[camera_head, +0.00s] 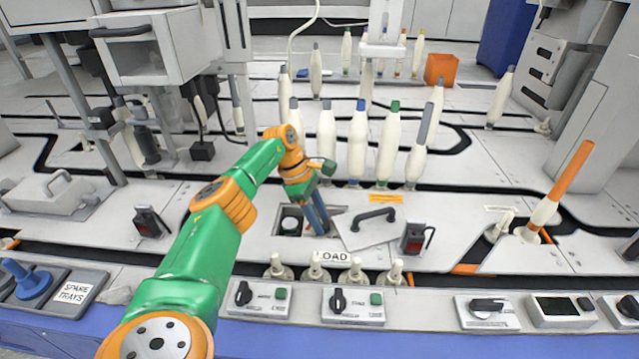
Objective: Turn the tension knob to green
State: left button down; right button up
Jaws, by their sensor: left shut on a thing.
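My left gripper (320,222), on the green and orange arm, points down at the right side of a square opening (279,232) in the light deck. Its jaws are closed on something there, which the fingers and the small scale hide. A dark round part with a greenish top (291,223) shows in the opening, just left of the fingers. I cannot tell whether it is the tension knob. Black knobs sit on the front panels: the left one (243,293), the middle one (338,300) and the right one (486,306). My right gripper is out of view.
A grey cover plate with a black handle (374,217) lies right of the opening. Tall bobbins stand close behind, including a blue-topped one (357,140) and a green-topped one (388,145). Short white pegs (356,270) line the front near the LOAD label (331,257).

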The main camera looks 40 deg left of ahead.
pick_arm(q)
jog(key=shift+m, duration=0.3)
jog(key=shift+c, duration=2.3)
grip_release()
